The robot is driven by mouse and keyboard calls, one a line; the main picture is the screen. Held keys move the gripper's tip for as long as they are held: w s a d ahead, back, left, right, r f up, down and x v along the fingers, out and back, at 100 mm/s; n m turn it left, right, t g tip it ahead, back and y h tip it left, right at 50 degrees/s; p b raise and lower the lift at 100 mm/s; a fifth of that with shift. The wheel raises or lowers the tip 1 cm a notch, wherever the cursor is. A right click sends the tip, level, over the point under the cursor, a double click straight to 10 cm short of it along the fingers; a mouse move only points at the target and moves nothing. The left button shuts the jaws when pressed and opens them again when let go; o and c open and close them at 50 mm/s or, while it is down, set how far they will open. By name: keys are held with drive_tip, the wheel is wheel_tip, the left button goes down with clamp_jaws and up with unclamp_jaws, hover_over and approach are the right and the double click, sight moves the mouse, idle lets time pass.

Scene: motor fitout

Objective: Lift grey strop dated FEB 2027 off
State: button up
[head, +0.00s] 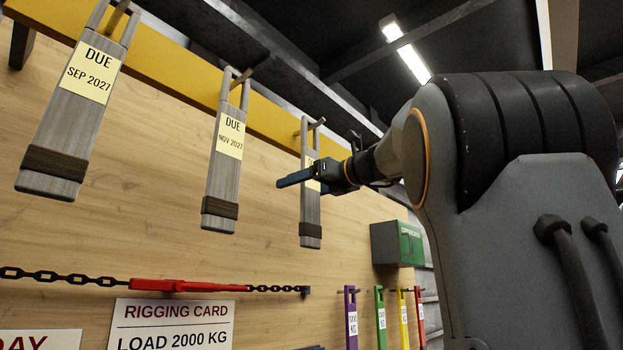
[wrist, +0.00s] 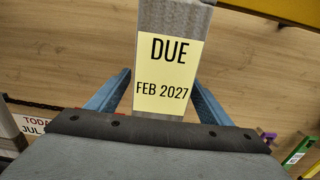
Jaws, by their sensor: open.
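The grey strop dated FEB 2027 (wrist: 175,18) hangs in front of my gripper in the wrist view, its yellow tag (wrist: 162,75) reading DUE FEB 2027. In the head view a grey strop (head: 310,205) hangs from a peg at the right end of the row, its tag mostly hidden behind my gripper (head: 290,181). In the wrist view the blue fingers of my gripper (wrist: 160,92) are open, one on each side of the strop. I cannot tell whether either finger touches it.
Grey strops tagged SEP 2027 (head: 60,120) and NOV 2027 (head: 224,170) hang to the left. Below are a chain with a red tensioner (head: 185,286) and a rigging card (head: 172,325). A green box (head: 397,243) and several coloured slings (head: 381,318) are at the right.

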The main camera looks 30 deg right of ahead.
drive_tip(key=shift+w+a, duration=0.1)
drive_tip(key=shift+w, duration=0.2)
drive_tip(key=c, duration=1.4)
drive_tip(key=r+b+v, duration=0.1)
drive_tip(key=v, duration=0.5)
drive_tip(key=r+b+v, duration=0.1)
drive_tip(key=v, duration=0.5)
drive_tip(key=r+b+v, duration=0.1)
drive_tip(key=v, duration=0.5)
drive_tip(key=shift+r+b, duration=0.3)
